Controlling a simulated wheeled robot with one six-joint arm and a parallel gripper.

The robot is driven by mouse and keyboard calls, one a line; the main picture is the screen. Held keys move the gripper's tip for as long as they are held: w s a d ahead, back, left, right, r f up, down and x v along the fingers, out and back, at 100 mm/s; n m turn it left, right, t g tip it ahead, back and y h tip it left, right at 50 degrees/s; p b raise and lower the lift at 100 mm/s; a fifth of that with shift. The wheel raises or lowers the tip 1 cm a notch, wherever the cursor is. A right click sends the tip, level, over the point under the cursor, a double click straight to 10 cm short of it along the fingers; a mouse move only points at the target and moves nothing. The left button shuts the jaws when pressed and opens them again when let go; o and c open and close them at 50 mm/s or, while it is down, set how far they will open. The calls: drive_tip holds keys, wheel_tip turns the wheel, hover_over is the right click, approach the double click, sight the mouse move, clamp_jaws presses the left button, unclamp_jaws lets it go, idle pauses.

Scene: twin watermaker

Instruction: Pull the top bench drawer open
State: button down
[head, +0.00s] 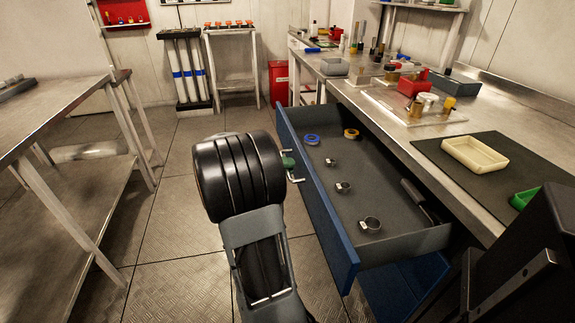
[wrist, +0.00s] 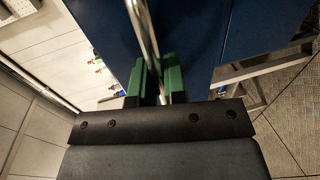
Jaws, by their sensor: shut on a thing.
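The top bench drawer (head: 318,215) has a blue front and a grey inside, and it stands pulled well out from under the bench. Its metal bar handle (head: 294,179) is on the outer face; it also shows in the wrist view (wrist: 143,30). My gripper (wrist: 160,82) has green fingers, one on each side of the bar, shut on it. In the head view, my wrist hides most of the gripper; only a bit of green shows at the handle. Inside the drawer lie a blue ring (head: 312,139), a yellow ring (head: 351,134) and several metal clamps (head: 370,225).
The steel bench (head: 350,95) above holds a red bin (head: 412,84), a cream tray (head: 475,156) on a dark mat and small parts. Another steel table (head: 60,110) stands at the left. The floor (head: 175,235) between is clear.

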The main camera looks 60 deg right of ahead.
drive_tip(key=shift+w+a, duration=0.15)
drive_tip(key=shift+w, duration=0.05)
drive_tip(key=c, duration=1.2)
unclamp_jaws()
drive_tip(key=p+v, duration=0.2)
drive_tip(key=v, duration=1.2)
drive_tip(key=shift+s+p, duration=0.1)
drive_tip(key=shift+p, duration=0.2)
